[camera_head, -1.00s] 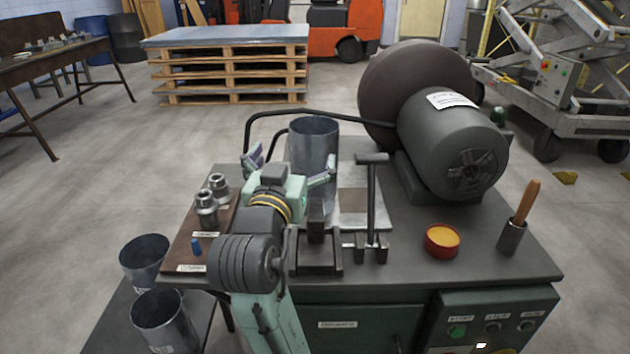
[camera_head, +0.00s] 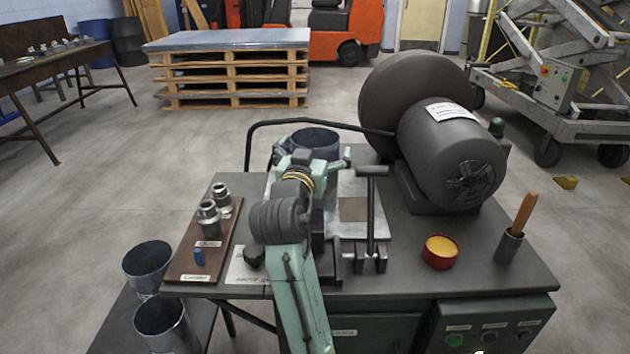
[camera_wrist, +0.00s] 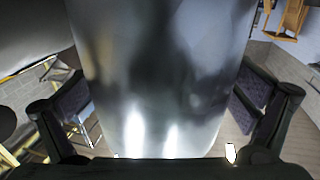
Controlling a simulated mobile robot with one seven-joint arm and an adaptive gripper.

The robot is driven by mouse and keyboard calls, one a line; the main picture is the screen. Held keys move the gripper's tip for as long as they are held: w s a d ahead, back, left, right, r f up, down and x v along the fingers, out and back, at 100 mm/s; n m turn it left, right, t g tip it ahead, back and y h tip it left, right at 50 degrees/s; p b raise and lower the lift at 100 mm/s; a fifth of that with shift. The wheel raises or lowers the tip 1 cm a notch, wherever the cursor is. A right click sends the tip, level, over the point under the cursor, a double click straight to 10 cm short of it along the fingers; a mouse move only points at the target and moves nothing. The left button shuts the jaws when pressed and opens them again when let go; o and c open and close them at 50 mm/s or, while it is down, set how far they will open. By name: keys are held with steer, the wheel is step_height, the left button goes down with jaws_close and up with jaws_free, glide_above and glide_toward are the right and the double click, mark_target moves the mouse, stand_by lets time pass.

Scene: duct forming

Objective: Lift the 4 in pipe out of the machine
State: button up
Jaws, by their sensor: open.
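The 4 in pipe, a grey metal cylinder (camera_head: 318,138), stands upright in the machine on the bench; my arm hides much of its front and lower part. My gripper (camera_head: 313,157) is in front of the pipe near its upper part, with one finger towards each side. In the wrist view the shiny pipe wall (camera_wrist: 160,70) fills the middle, between the two dark finger pads of my gripper (camera_wrist: 163,105). The fingers are open, and gaps show between the pads and the pipe's sides. The pipe's lower end is hidden.
Right of the pipe are a T-handled clamp (camera_head: 371,215) and a big motor with a dark wheel (camera_head: 450,150). A red tin (camera_head: 440,252) sits nearer the front. A brown board with fittings (camera_head: 205,245) is at left. Two more pipes (camera_head: 160,322) stand lower left.

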steer(key=c, duration=1.9)
